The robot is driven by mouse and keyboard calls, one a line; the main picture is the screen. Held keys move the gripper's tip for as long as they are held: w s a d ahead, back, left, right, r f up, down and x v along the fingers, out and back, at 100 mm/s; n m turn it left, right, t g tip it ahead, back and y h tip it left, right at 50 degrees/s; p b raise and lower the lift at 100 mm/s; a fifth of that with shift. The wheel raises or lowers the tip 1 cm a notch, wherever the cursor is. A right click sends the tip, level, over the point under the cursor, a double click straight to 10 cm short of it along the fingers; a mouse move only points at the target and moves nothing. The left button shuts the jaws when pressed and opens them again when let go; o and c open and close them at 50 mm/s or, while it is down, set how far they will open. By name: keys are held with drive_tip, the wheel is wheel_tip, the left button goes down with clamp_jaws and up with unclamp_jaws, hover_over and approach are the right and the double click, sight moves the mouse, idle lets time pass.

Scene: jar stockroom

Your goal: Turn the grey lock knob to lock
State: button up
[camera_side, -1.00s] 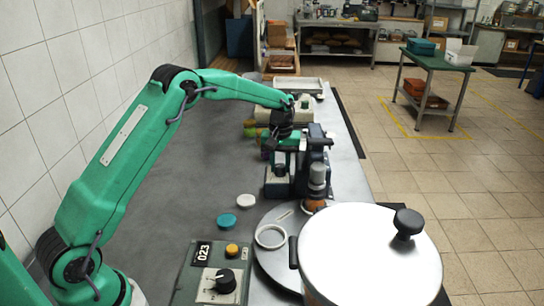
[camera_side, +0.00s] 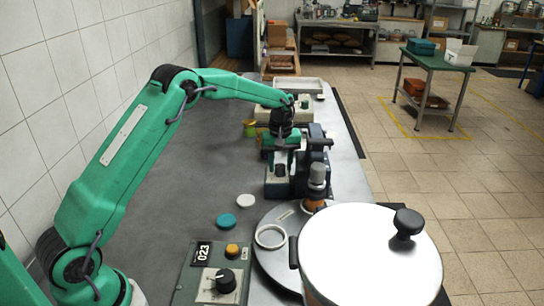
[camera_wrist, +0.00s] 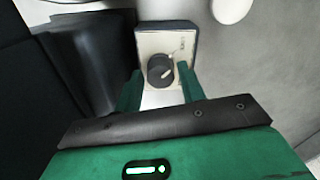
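The lock knob (camera_wrist: 161,71) is dark grey and round, with a pale pointer mark. It sits on a cream plate (camera_wrist: 178,42) with small lettering, too blurred to read surely, on a dark box. My gripper (camera_wrist: 160,77) is open, with one green finger to the left of the knob and one to the right. I see a gap on each side and cannot tell whether either finger touches. In the side view my gripper (camera_side: 281,154) points down over the small box (camera_side: 278,187), and the knob is mostly hidden there.
A dark machine (camera_side: 316,150) stands close to the right of my gripper. Nearer are a white disc (camera_side: 245,200), a teal disc (camera_side: 226,221), a control panel (camera_side: 190,282) with a black knob, and a large pot (camera_side: 350,250). The grey bench left of them is clear.

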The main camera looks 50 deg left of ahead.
sight(280, 165)
drive_tip(key=shift+o, duration=0.7)
drive_tip(key=shift+r, duration=3.85)
drive_tip(key=shift+s+r, duration=0.1)
drive_tip(key=shift+r, duration=0.05)
